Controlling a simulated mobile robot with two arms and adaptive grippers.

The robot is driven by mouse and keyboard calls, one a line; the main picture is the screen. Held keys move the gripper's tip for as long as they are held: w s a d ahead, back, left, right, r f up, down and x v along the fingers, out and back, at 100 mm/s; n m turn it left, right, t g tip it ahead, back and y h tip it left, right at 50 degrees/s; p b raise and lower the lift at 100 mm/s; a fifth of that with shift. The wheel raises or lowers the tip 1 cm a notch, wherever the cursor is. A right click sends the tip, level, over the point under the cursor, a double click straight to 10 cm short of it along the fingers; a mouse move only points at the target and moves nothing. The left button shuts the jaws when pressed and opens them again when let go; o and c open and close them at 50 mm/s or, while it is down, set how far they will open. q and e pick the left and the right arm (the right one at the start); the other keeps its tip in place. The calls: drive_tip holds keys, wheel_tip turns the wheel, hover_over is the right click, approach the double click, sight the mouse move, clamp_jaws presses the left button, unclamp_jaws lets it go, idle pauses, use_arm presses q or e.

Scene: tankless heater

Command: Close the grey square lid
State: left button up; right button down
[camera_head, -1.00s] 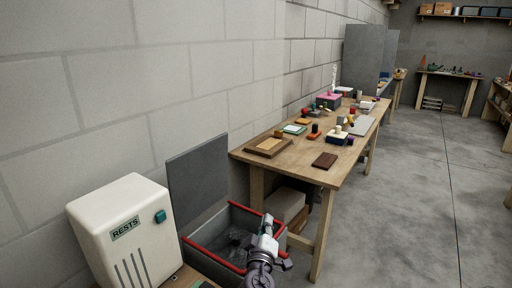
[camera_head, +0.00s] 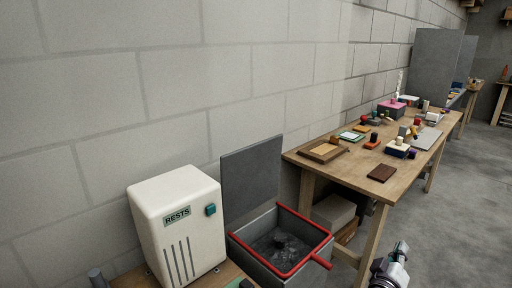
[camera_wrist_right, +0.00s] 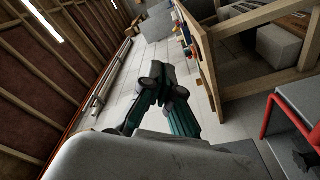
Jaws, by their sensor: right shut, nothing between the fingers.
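The grey square lid (camera_head: 252,178) stands upright, open, at the wall side of a grey box (camera_head: 270,272) with a red rim. The box's inside is dark and shows in the head view. My right gripper (camera_head: 397,252) is at the lower right, to the right of the box and apart from the lid. In the right wrist view the fingers of my right gripper (camera_wrist_right: 165,82) are together and empty, and the red-rimmed box (camera_wrist_right: 297,125) shows at the right edge. My left gripper is not in view.
A white heater unit (camera_head: 178,222) marked RESTS stands left of the box. A wooden table (camera_head: 345,172) with several small objects runs along the wall behind. Storage boxes (camera_head: 334,212) sit beneath it. Open floor (camera_head: 450,215) lies to the right.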

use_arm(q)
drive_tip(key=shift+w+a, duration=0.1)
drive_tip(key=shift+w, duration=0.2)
